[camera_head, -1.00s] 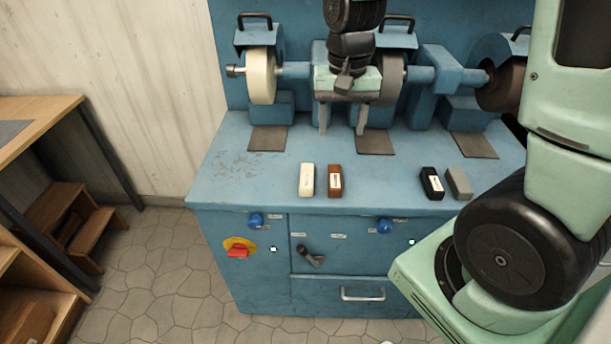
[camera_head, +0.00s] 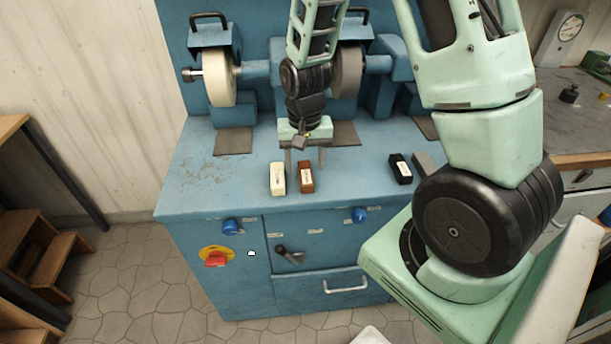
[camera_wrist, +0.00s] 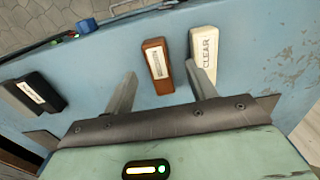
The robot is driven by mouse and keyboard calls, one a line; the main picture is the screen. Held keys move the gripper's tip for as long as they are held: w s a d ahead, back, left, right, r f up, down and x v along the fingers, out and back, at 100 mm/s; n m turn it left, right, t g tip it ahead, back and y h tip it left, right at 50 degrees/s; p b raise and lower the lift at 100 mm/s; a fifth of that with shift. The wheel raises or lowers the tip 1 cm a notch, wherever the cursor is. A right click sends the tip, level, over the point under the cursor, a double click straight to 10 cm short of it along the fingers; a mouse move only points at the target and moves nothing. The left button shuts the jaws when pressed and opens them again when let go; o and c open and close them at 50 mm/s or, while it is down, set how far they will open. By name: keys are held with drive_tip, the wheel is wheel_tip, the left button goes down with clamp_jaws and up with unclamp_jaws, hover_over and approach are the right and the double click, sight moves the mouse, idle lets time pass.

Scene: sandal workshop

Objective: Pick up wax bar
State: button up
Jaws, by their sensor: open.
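Several wax bars lie on the blue bench top. The white bar (camera_head: 277,179), labelled CLEAR in the wrist view (camera_wrist: 207,48), lies left of the brown bar (camera_head: 307,177) in the head view. The black bar (camera_head: 400,169) and the grey bar (camera_head: 423,163) lie farther right. My gripper (camera_head: 305,161) is open and empty, just behind the white and brown bars in the head view. In the wrist view the brown bar (camera_wrist: 157,60) shows between my open fingertips, and one finger partly covers the white bar. The black bar (camera_wrist: 33,94) is at the left there.
The blue machine bench (camera_head: 215,200) carries a pale wheel (camera_head: 220,78) and a grey wheel (camera_head: 346,72) behind the bars. Blue knobs, a red switch (camera_head: 216,260) and a drawer handle are on its front. The bench top left of the bars is clear.

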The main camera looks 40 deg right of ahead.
sight(307, 177)
drive_tip(key=shift+s+d+f+p, duration=0.1)
drive_tip(key=shift+f+p, duration=0.1)
drive_tip(key=shift+f, duration=1.1)
drive_tip(key=shift+d+f+p, duration=0.1)
drive_tip(key=shift+f+p, duration=0.05)
drive_tip(key=shift+f, duration=1.15)
drive_tip(key=c, duration=1.1)
